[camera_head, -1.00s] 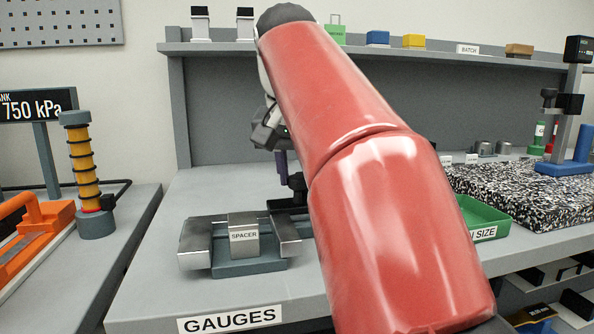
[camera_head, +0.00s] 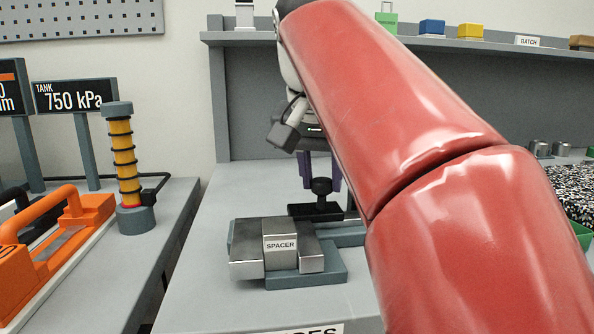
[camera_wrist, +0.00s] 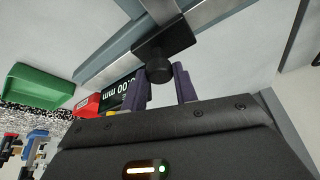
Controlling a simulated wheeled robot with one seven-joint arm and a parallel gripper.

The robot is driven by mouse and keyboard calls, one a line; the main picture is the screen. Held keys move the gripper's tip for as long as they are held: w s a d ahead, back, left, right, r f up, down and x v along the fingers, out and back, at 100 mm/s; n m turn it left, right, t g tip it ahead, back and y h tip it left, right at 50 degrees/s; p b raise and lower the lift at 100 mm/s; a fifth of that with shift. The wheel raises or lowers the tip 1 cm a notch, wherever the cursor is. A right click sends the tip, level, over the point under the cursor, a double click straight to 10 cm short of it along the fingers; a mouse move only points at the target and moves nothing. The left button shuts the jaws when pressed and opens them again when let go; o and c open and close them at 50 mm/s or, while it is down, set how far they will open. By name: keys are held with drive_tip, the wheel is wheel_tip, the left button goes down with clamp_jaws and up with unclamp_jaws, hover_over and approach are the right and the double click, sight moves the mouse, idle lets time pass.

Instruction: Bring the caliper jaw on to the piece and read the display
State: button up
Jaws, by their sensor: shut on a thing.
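The grey metal spacer block (camera_head: 280,246), labelled SPACER, sits on the caliper stand between a left metal jaw (camera_head: 246,262) and a right metal jaw (camera_head: 311,255). Both jaws look close against it; I cannot tell whether they truly touch. The caliper's black knob (camera_head: 321,187) stands behind the jaws and also shows in the wrist view (camera_wrist: 159,68). My gripper (camera_head: 320,180) points down with its purple fingers shut on this knob. The caliper display (camera_wrist: 122,90) shows upside down in the wrist view, zeros and "mm" readable, partly hidden by a finger.
My red arm covers the right of the bench. A green tray (camera_wrist: 38,88) and a speckled slab (camera_wrist: 30,118) lie beside the caliper. On the left bench stand a spring column (camera_head: 124,160), an orange-handled fixture (camera_head: 60,240) and a 750 kPa readout (camera_head: 75,95).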

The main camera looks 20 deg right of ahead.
drive_tip(key=o, duration=0.9)
drive_tip(key=shift+a, duration=0.15)
drive_tip(key=shift+r, duration=0.1)
drive_tip(key=shift+p+v, duration=0.6)
drive_tip(key=shift+v, duration=3.2)
